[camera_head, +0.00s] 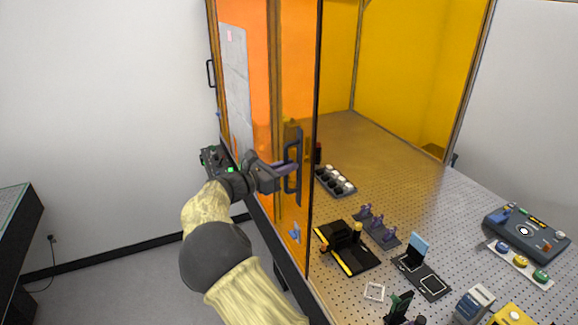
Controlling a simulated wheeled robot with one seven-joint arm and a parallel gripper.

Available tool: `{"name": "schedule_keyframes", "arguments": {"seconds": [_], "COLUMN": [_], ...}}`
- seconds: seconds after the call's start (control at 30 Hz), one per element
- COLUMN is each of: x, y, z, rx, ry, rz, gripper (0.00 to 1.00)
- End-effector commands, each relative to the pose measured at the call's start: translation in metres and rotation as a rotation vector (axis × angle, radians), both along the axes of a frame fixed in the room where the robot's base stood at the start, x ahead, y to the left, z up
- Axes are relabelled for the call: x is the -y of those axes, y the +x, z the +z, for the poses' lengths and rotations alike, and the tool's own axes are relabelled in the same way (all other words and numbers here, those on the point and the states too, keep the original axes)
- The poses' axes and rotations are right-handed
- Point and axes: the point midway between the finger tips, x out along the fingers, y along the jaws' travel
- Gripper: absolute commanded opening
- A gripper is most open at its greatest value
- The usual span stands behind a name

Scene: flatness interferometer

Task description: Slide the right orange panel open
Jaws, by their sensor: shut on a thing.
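The right orange panel (300,80) is a tall translucent sheet with a dark right edge. It stands in front of, or overlaps, the other orange panel (253,50) to the left. A black upright handle (297,180) is on the right panel. My gripper (288,168) reaches in from the left and is shut on this handle. Its fingers partly cover the handle's middle. To the right of the panel's dark edge, the enclosure front is open and its inside shows directly.
Inside is a perforated metal table (440,200) with a black tray of round parts (335,181), a black and yellow fixture (346,247), small purple-topped mounts (377,226) and a control box (526,232). Another handle (211,74) is at the far left. A dark table (18,225) stands at left; the floor between is clear.

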Motion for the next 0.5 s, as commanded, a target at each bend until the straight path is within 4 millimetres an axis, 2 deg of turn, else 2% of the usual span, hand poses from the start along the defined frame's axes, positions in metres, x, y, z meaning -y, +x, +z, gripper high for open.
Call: {"name": "schedule_keyframes", "arguments": {"seconds": [0.27, 0.3, 0.37, 0.5], "x": [0.0000, 0.0000, 0.0000, 0.0002], "y": [0.0004, 0.0004, 0.0003, 0.0003], "z": [0.0004, 0.0003, 0.0002, 0.0000], "rx": [0.001, 0.001, 0.000, -0.001], "ry": [0.001, 0.001, 0.000, 0.001], "rz": [0.001, 0.001, 0.001, 0.001], "gripper": [0.00, 0.18, 0.30, 0.30]}}
